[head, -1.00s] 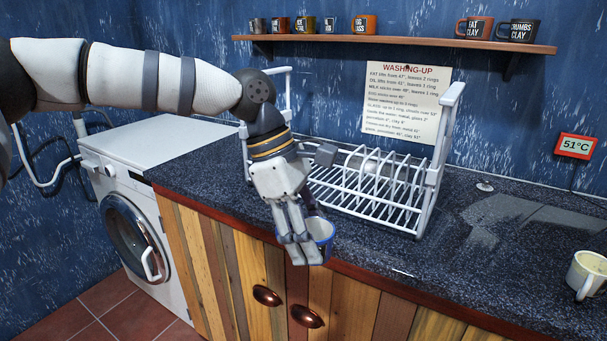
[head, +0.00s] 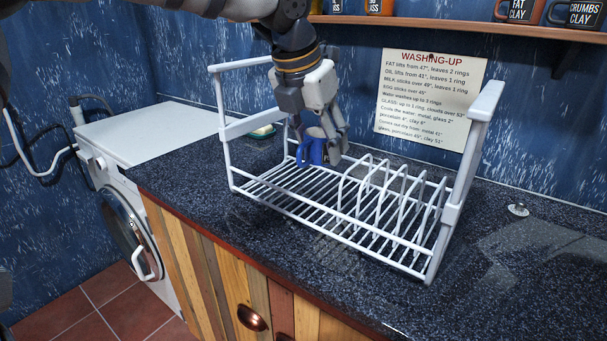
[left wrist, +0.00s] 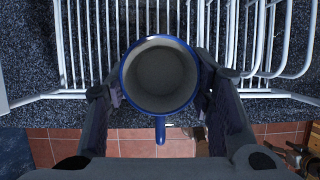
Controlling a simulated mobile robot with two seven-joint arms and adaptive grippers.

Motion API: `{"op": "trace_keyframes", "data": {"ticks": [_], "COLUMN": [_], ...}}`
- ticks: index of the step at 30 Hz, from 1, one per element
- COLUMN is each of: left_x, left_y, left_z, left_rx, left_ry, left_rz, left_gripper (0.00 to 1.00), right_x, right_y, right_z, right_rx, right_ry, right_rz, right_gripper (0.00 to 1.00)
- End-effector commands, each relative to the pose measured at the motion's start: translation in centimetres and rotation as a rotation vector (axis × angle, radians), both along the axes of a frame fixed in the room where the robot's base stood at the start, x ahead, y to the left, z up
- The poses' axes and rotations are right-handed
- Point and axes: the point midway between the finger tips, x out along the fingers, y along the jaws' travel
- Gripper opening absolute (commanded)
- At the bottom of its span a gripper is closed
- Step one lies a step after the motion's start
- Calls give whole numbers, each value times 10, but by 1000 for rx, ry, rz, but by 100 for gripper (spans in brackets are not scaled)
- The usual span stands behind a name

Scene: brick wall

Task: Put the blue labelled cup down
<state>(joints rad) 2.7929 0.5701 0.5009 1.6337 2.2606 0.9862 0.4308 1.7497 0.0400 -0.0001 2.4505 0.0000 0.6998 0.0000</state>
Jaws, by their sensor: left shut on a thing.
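The blue cup (head: 311,151) is held upright by my left gripper (head: 326,132) over the left part of the white dish rack (head: 343,232). In the left wrist view I look down into the cup (left wrist: 160,75); it looks empty, with a grey inside, a blue rim and a blue handle at the near side. The two fingers close on its left and right sides. The rack's bars (left wrist: 95,40) show beneath and beyond it. I cannot tell how small the gap to the rack is. No label is visible on the cup. My right gripper is not in view.
Upright wire dividers (head: 385,200) fill the rack's right part; its left floor is bare. Raised side frames (head: 465,170) flank it. A soap dish (head: 262,132) lies behind left. The dark counter (head: 190,190) is clear in front. A shelf (head: 450,36) with mugs hangs above.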

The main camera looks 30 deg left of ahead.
Motion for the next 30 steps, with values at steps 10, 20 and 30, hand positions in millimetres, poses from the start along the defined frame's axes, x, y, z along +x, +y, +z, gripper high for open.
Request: {"op": "trace_keyframes", "data": {"ticks": [10, 20, 30], "left_x": [34, 39, 39], "left_y": [61, 71, 71], "left_z": [-62, -104, -107], "left_rx": [0, 0, 0], "left_ry": [2, -2, -2], "left_rz": [-1, -4, -3], "left_gripper": [17, 17, 55], "right_x": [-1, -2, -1], "right_y": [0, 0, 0], "right_z": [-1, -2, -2], "right_rx": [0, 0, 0], "right_ry": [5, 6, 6], "right_rz": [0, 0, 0], "right_gripper": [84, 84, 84]}}
